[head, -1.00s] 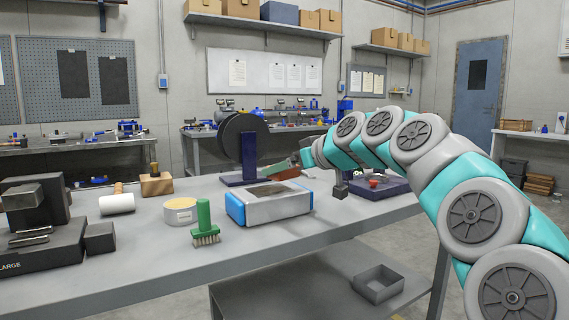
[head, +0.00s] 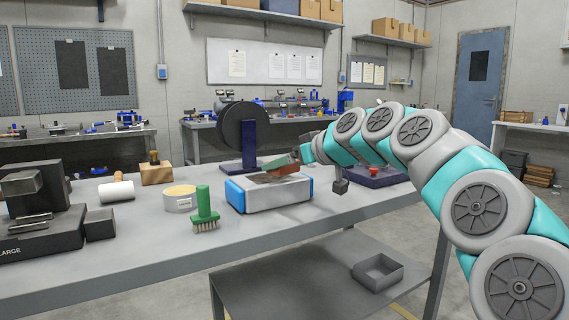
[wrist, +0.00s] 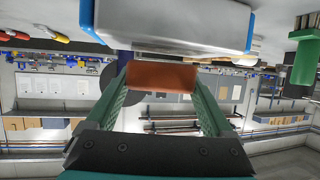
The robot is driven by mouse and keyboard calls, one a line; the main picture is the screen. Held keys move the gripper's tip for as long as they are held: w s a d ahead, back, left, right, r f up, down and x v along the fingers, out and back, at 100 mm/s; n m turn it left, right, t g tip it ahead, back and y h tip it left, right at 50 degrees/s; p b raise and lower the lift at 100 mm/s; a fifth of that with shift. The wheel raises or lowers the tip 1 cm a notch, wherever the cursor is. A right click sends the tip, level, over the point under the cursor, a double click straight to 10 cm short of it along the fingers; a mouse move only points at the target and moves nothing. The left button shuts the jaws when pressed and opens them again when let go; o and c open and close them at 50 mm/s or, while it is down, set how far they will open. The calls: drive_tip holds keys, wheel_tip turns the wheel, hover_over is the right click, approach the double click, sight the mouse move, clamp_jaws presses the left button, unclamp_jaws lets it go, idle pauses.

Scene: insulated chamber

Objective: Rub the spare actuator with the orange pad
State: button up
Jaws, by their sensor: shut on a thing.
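The spare actuator looks to be a silver-grey box with blue ends (head: 268,194) on the workbench. It also shows upside down at the top of the wrist view (wrist: 170,25). My gripper (head: 296,160) is shut on the orange pad (head: 282,174), which sits between its green fingers in the wrist view (wrist: 160,77). The pad is over the back right part of the box's top. Whether it touches the box, I cannot tell. The pad and gripper hide part of the box's top.
A dark base with a red knob (head: 374,173) is right. The front bench edge is clear.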

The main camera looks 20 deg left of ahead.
sight(257, 174)
drive_tip(key=shift+f+b, duration=0.7)
drive_tip(key=shift+f, duration=0.25)
drive_tip(key=shift+w+a+p, duration=1)
drive_tip(key=shift+w+a, duration=1.1)
drive_tip(key=shift+a, duration=0.3)
drive_tip(key=shift+w+a, duration=0.4)
drive_tip(key=shift+a, duration=0.15)
drive_tip(key=shift+s+a, duration=0.55)
drive_tip(key=shift+s, duration=0.1)
drive_tip(key=s+d+b, duration=0.2)
drive_tip(key=b, duration=0.1)
drive_tip(key=shift+s+d+f, duration=0.1)
drive_tip(key=shift+d+f, duration=0.1)
drive_tip(key=shift+d, duration=0.15)
drive_tip(key=shift+s+d+b, duration=1.35)
drive_tip(key=shift+s+d, duration=0.05)
drive_tip(key=shift+d, duration=0.2)
drive_tip(key=shift+s+a+r, duration=0.25)
drive_tip(key=shift+s+a, duration=0.3)
drive_tip(key=shift+s, duration=0.1)
drive_tip(key=shift+w+a+r+p, duration=0.1)
drive_tip(key=shift+w+a+p, duration=0.55)
drive_tip(key=shift+w+a, duration=0.75)
drive_tip(key=shift+w+a+p, duration=0.65)
drive_tip(key=shift+w+a, duration=0.5)
drive_tip(key=shift+a, duration=0.4)
